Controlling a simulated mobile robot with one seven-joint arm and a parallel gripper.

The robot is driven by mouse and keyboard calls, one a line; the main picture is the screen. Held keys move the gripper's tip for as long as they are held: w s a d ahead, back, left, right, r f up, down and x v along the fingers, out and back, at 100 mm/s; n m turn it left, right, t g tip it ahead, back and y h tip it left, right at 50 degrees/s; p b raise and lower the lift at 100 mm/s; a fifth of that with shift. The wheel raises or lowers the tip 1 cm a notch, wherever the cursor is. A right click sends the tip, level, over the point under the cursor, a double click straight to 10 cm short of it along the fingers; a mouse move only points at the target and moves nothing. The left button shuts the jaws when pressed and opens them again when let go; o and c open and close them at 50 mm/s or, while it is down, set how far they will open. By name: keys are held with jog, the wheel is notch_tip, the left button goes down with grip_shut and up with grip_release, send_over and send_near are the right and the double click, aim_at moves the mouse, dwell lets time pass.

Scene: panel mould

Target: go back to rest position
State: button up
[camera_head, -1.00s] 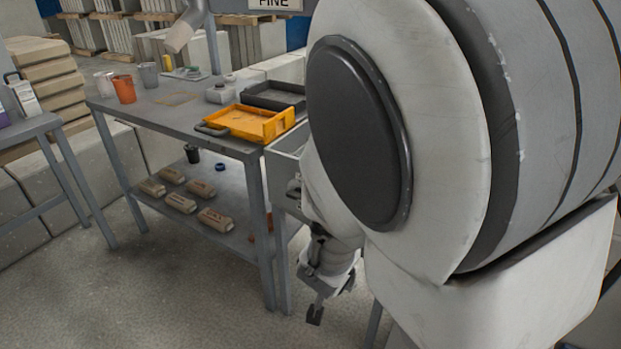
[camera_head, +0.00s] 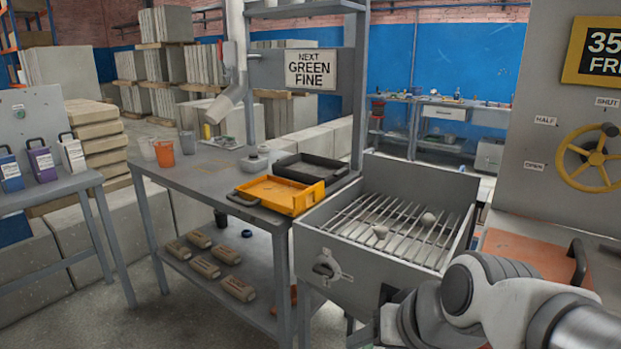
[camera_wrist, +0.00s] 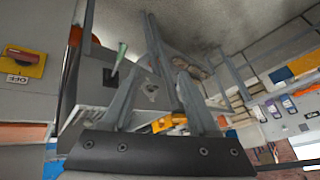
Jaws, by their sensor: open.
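My arm (camera_head: 500,305) is folded low at the right of the head view, in front of the grated metal box (camera_head: 320,268). The gripper's jaws are not clearly seen there. In the wrist view my gripper (camera_wrist: 160,75) shows two grey fingers spread apart above a dark bar, with nothing held between them. The grey box and the workbench lie beyond the fingers.
The workbench (camera_head: 200,178) holds an orange tray (camera_head: 290,196), a black tray (camera_head: 312,168) and cups (camera_head: 164,153). Several tan blocks (camera_head: 228,254) lie on its lower shelf. A yellow handwheel (camera_head: 592,158) is on the right panel.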

jog(key=s+d+r+h, duration=0.3)
jog(key=s+d+r, duration=0.1)
jog(key=s+d, duration=0.15)
notch_tip(320, 180, up, 12)
jog(key=p, duration=1.4)
jog(key=shift+a, duration=0.3)
jog(key=shift+w, duration=0.1)
jog(key=shift+c, duration=0.7)
jog(key=shift+d, duration=0.15)
